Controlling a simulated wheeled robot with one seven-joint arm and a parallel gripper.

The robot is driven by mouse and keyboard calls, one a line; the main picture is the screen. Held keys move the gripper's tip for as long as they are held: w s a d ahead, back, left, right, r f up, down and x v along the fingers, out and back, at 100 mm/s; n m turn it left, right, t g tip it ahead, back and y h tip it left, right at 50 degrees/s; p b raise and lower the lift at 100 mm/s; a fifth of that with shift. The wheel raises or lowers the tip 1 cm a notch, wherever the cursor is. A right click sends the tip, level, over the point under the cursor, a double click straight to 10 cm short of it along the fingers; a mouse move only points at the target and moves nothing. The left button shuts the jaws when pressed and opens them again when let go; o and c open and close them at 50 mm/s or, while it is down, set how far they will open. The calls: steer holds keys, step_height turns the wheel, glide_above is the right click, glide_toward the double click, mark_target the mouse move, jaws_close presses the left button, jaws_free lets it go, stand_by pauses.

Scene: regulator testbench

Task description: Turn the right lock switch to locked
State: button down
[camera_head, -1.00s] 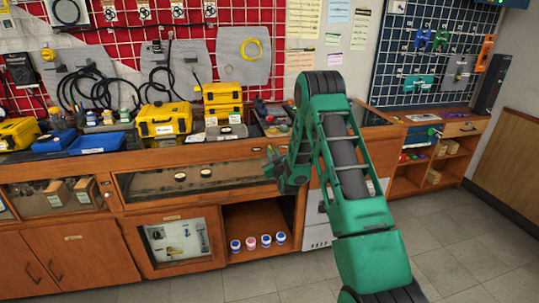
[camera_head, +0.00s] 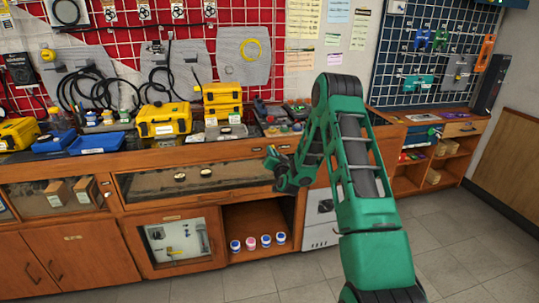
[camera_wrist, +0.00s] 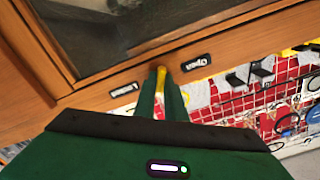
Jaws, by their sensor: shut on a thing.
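My gripper (camera_head: 271,158) is at the right end of the wooden glass-fronted display case in the head view. In the wrist view its green fingers (camera_wrist: 166,92) are closed around a small yellow piece, the right lock switch (camera_wrist: 161,76). The switch sits between two black labels on the wooden frame: "Open" (camera_wrist: 197,63) and one that seems to read "Locked" (camera_wrist: 124,89). The fingers hide most of the switch, so I cannot tell its exact angle. In the head view the gripper covers it.
The glass panel (camera_wrist: 105,35) lies close to the fingers. Above the case, the counter holds yellow cases (camera_head: 165,119), blue bins (camera_head: 97,142) and small coloured items. An open shelf with several small jars (camera_head: 251,242) is below. The floor (camera_head: 460,250) at the right is clear.

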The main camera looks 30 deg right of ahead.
steer(key=shift+w+a+f+m, duration=0.1)
steer(key=shift+a+m, duration=0.05)
steer(key=shift+m, duration=0.6)
steer(key=shift+a+f+m, duration=0.1)
steer(key=shift+m, duration=0.65)
steer(key=c, duration=1.8)
jaws_free()
steer(key=shift+d+r, duration=0.1)
steer(key=shift+d, duration=0.05)
steer(key=shift+v, duration=5.25)
